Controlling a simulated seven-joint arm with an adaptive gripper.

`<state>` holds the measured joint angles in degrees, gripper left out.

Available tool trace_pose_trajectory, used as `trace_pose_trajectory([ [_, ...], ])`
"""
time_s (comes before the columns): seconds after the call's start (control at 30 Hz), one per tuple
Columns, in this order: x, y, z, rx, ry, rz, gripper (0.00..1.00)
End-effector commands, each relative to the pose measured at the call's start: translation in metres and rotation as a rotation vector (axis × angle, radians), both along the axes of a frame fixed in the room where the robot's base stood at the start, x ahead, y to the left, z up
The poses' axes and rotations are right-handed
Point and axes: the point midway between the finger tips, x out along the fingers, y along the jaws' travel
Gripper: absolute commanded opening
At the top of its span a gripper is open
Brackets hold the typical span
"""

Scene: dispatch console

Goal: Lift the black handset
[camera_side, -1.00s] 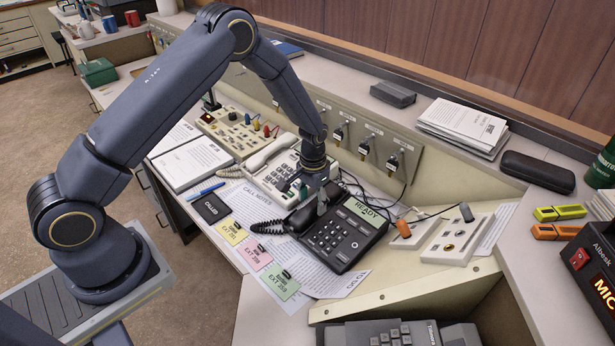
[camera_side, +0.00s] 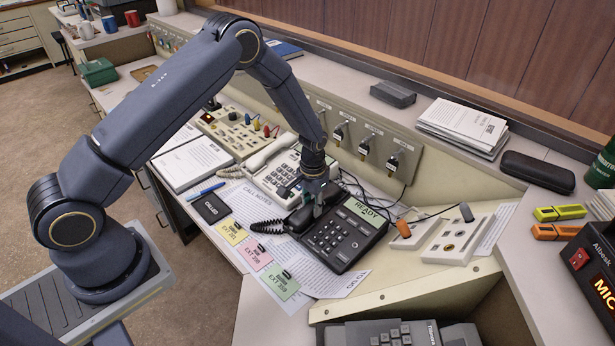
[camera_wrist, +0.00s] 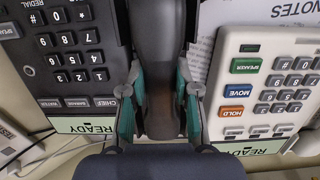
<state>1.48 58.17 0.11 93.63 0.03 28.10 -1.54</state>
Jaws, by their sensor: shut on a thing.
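The black handset (camera_wrist: 160,60) runs lengthwise through the middle of the wrist view, between the fingers of my gripper (camera_wrist: 160,105). My gripper is shut on it, with a green-padded finger on each side. In the side view my gripper (camera_side: 318,205) is at the left edge of the black desk phone (camera_side: 345,238), and the handset (camera_side: 297,220) is partly hidden behind it. The handset appears to be at the phone's cradle; I cannot tell whether it is clear of it. A coiled black cord (camera_side: 267,227) runs from its left end.
A white phone (camera_side: 285,170) with its own handset stands just behind and left. Coloured note cards (camera_side: 257,254) and papers lie in front. Key switches (camera_side: 365,146) line the back panel. A light panel with jacks (camera_side: 455,240) is to the right.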

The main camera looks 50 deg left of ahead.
Motion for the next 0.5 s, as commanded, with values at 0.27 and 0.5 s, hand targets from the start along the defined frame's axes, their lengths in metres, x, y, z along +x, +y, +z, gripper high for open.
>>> trace_pose_trajectory([
  [0.27, -0.002, -0.001, -0.002, -0.001, 0.005, -0.002, 0.0],
  [0.5, -0.001, -0.002, 0.01, -0.002, 0.002, -0.002, 0.0],
])
